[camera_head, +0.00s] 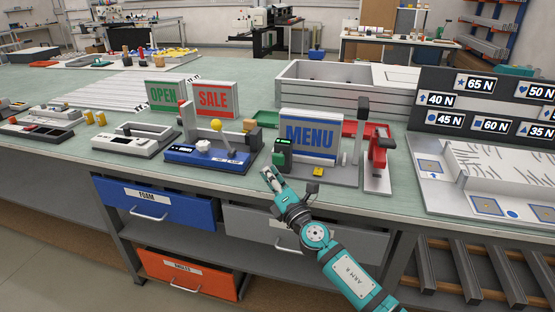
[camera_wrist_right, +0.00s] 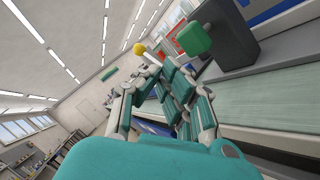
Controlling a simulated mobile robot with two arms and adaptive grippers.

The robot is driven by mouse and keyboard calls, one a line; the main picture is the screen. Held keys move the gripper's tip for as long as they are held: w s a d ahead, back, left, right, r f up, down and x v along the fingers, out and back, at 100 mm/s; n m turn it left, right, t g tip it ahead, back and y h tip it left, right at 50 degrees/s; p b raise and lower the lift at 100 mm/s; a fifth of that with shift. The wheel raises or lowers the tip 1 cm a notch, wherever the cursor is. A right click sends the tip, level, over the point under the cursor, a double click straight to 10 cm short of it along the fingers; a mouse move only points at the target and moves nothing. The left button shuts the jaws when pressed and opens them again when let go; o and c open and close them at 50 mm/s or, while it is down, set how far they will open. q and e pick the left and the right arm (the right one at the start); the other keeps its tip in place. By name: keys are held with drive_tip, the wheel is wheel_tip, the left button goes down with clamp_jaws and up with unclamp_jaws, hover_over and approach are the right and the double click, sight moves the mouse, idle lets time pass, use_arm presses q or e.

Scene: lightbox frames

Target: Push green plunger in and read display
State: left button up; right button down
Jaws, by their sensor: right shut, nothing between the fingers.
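A dark upright block (camera_head: 284,149) stands at the left end of a grey base on the bench, in front of the MENU sign. The green plunger (camera_head: 278,159) sticks out from the block's near left side. A small green-lit patch, perhaps the display, shows near the block's top; its reading is too small to make out. In the right wrist view the green plunger (camera_wrist_right: 193,39) is at the upper right, on the dark block (camera_wrist_right: 228,35). My right gripper (camera_head: 267,172) is shut and empty, just in front and left of the plunger, apparently apart from it. My left gripper is out of view.
The MENU sign (camera_head: 311,134) stands behind the block. A blue fixture with a yellow ball (camera_head: 216,125) is to the left. A red clamp-like device (camera_head: 379,150) stands to the right. Below the bench edge are a blue drawer (camera_head: 155,204) and a grey drawer.

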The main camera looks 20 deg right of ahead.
drive_tip(key=shift+s+a+p, duration=0.25)
drive_tip(key=shift+s+a, duration=0.25)
drive_tip(key=shift+s, duration=0.2)
drive_tip(key=shift+s+a+p, duration=0.25)
drive_tip(key=shift+s+a, duration=0.2)
drive_tip(key=shift+s, duration=0.25)
